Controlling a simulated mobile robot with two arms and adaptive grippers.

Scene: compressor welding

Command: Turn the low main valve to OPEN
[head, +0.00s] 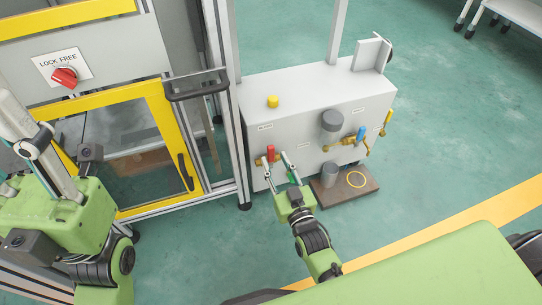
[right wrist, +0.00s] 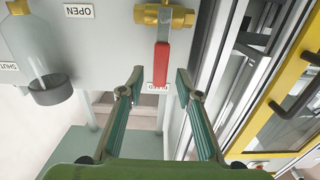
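The low valve at the panel's left has a red lever handle (head: 271,153). In the right wrist view the red lever (right wrist: 161,64) hangs from a brass valve body (right wrist: 164,17). The lever points down towards a small label (right wrist: 155,86), partly hidden and too small to read for sure. An OPEN label (right wrist: 79,11) is to the left of the valve body. My right gripper (head: 277,168) is open and empty. Its fingertips (right wrist: 161,82) are on either side of the lever's lower end, apart from it.
The grey cabinet (head: 318,92) carries a blue-handled valve (head: 361,134), a yellow-handled valve (head: 387,119) and a yellow button (head: 272,102). A yellow-framed enclosure (head: 160,110) stands close at left.

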